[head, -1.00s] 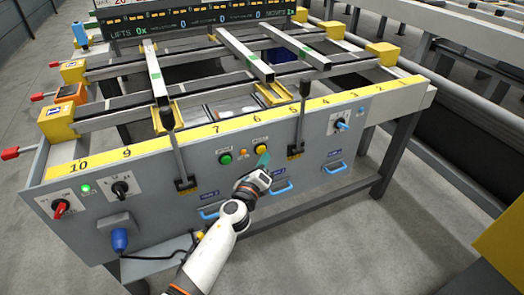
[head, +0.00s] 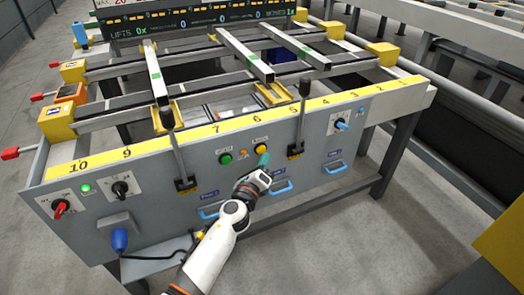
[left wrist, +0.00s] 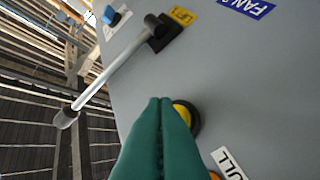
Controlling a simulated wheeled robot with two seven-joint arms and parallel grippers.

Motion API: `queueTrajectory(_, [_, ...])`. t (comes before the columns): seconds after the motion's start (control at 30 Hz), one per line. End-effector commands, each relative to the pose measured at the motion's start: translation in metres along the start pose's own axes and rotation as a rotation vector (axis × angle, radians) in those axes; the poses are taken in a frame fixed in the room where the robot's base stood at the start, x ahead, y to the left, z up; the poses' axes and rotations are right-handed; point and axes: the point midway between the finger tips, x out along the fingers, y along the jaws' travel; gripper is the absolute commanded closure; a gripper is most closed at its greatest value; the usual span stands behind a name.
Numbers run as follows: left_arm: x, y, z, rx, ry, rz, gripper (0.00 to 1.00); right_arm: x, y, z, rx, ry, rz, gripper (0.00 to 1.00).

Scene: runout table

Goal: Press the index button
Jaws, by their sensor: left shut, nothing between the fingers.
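A yellow button (head: 260,149) sits on the grey front panel (head: 330,170), with a small label above it that I cannot read. My left gripper (head: 264,157) has its teal fingers together and empty, with the tips just below and beside the yellow button. In the left wrist view the closed fingertips (left wrist: 167,101) overlap part of the yellow button (left wrist: 183,112), hiding its left side. I cannot tell whether they touch it. A green button (head: 225,159) is further left on the panel. My right gripper is out of view.
Levers stand at either side of the buttons, the right one (head: 301,120) and the left one (head: 174,150). Blue handles (head: 281,187) sit below. A small orange light (head: 243,155) is between the buttons. A yellow numbered strip (head: 190,137) runs along the panel's top edge.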

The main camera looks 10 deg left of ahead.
Motion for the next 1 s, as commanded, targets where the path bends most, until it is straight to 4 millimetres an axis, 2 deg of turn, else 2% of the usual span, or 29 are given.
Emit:
queueTrajectory(0.47, [0.0060,-0.0043,-0.0046,0.001,0.000,0.000,1.00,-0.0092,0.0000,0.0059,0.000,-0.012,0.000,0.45])
queueTrajectory(1.0, [0.0084,-0.0061,-0.0062,0.000,0.000,0.000,1.00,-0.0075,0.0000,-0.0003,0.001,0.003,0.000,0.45])
